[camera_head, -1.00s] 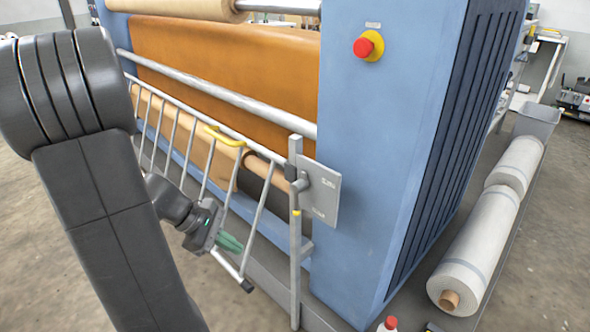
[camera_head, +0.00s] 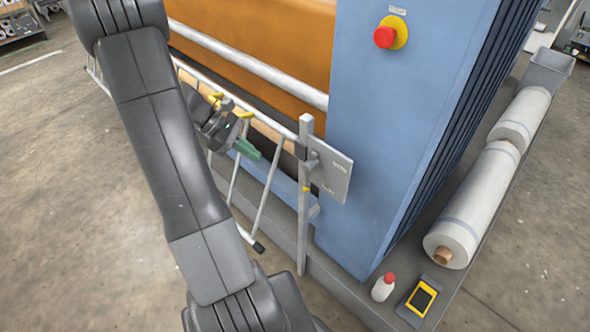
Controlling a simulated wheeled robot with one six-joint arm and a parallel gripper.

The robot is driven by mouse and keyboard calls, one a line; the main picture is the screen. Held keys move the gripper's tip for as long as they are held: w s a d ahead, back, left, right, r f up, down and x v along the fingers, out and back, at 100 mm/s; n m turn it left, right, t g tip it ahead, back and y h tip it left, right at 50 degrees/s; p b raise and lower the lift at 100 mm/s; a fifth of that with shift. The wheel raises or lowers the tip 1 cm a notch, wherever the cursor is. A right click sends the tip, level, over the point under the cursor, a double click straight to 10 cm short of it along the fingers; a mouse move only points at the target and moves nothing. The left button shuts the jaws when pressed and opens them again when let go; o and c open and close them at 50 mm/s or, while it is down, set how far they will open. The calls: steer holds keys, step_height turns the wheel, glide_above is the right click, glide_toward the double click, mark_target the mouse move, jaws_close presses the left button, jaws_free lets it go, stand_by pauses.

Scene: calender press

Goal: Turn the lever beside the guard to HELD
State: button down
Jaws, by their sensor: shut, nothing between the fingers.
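The guard (camera_head: 264,207) is a grey metal rail gate with slanted bars and a yellow handle, along the front of the press. At its right end stands an upright post (camera_head: 303,230). Beside the post, a grey plate (camera_head: 334,172) with small unreadable markings is fixed at the blue cabinet. A small dark part, seemingly the lever (camera_head: 312,164), sits at the plate's left edge; its setting cannot be read. My gripper (camera_head: 249,151), with green fingertips, is shut and empty in front of the guard's upper part, left of the post and apart from the lever.
A red stop button (camera_head: 384,37) is on the blue cabinet (camera_head: 385,120). White wrapped rolls (camera_head: 476,200) lie along the right side. A white bottle (camera_head: 382,288) and a yellow-black device (camera_head: 421,297) stand on the base ledge at lower right. Floor is open at left.

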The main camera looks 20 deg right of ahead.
steer(key=s+d+r+x, duration=0.1)
steer(key=r+x, duration=0.1)
steer(key=x, duration=1.1)
steer(key=shift+d, duration=0.3)
